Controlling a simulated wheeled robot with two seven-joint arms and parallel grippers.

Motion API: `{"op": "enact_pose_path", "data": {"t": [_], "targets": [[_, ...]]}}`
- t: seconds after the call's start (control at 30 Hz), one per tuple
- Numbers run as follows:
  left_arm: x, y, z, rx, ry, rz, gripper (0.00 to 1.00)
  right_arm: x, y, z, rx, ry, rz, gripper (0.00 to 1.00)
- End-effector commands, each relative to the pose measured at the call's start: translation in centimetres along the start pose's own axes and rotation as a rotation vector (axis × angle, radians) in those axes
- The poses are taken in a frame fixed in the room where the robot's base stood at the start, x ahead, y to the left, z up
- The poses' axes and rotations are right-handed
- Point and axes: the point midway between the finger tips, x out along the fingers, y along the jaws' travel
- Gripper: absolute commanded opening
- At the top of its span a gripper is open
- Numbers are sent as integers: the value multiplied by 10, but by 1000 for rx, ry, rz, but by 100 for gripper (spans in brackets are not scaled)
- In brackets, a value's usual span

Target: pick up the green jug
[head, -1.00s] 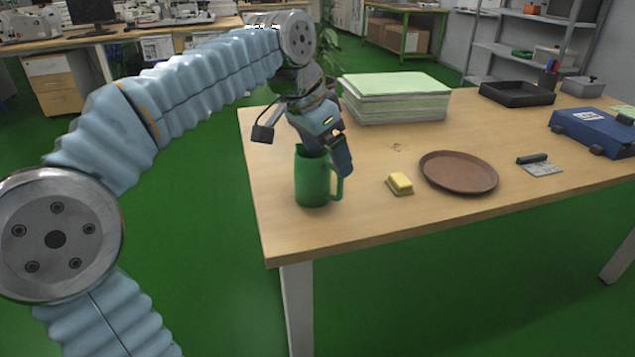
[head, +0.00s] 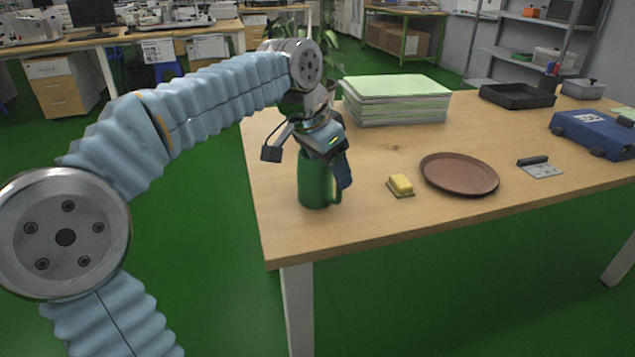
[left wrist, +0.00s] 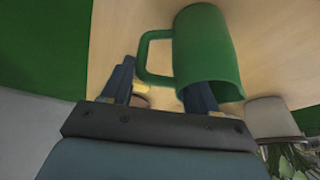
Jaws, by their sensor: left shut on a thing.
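The green jug (head: 314,182) stands upright at the near left corner area of the wooden table (head: 370,215), its handle toward the right. My left gripper (head: 333,165) is over its top right side, with one dark finger visible beside the handle. In the left wrist view the jug (left wrist: 208,45) shows with its rim toward the gripper. There the left gripper's two fingers (left wrist: 157,88) have the handle between them, and the right finger is partly hidden by the jug. The gripper is shut on the jug. My right gripper is not in view.
A yellow sponge-like block (head: 401,184) and a brown round plate (head: 459,174) lie right of the jug. A paper stack (head: 397,108) stands behind. A black tray (head: 517,95) and a blue case (head: 592,135) are farther right. The table's left edge is close to the jug.

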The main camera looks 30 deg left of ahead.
Motion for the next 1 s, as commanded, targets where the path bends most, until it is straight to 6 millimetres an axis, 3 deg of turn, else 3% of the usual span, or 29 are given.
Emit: {"op": "enact_pose_path", "data": {"t": [0.53, 0.77, 1.0], "targets": [[-10, 0, -5, 0, 3, -1, 8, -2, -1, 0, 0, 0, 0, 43], [-31, -1, -14, 1, 4, -1, 8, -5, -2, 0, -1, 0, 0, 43], [-55, 22, -27, 5, 4, -1, 8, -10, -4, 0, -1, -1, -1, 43]]}}
